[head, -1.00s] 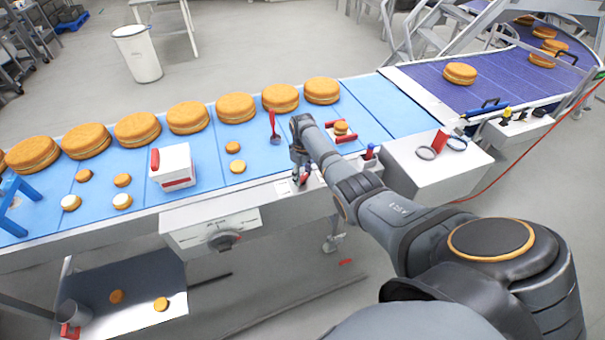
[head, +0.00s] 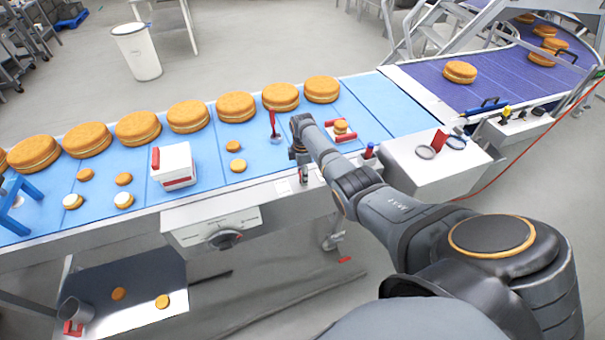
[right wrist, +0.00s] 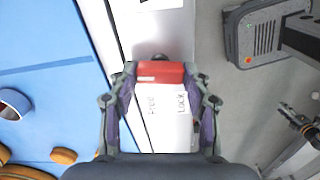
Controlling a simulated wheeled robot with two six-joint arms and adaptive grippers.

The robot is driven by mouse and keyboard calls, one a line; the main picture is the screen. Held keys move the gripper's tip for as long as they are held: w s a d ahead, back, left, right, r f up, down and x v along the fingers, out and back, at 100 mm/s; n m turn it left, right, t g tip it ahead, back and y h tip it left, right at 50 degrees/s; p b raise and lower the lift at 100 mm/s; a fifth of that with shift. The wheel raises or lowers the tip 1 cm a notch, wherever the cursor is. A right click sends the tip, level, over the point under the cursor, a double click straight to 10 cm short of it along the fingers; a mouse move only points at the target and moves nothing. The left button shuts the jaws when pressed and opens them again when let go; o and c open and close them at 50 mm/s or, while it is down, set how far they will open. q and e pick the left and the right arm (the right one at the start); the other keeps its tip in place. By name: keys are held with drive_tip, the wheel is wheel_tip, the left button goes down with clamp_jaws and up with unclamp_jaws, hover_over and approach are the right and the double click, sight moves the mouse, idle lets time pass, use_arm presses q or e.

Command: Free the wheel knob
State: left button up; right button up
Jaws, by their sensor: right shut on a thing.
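My right gripper (head: 302,176) is at the front edge of the conveyor, over a small white plate. In the right wrist view my right gripper (right wrist: 160,88) is shut on a red block-shaped knob (right wrist: 161,72), with one finger on each end. The white label plate (right wrist: 168,130) beside the knob reads "Free" on the left and "Lock" on the right. The knob spans above both words, so I cannot tell its setting. In the head view my arm and fingers mostly hide the knob. My left gripper is not in view.
Large orange-brown rounds (head: 236,107) line the blue belt's (head: 225,190) far side. A white box (head: 172,160) and small rounds stand nearer. A dark dial (head: 224,239) is on the front panel. A white block (head: 436,163) is right of my gripper.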

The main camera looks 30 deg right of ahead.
drive_tip(key=shift+n, duration=0.7)
drive_tip(key=o, duration=1.2)
drive_tip(key=shift+c, duration=0.2)
wheel_tip(320, 180, up, 12)
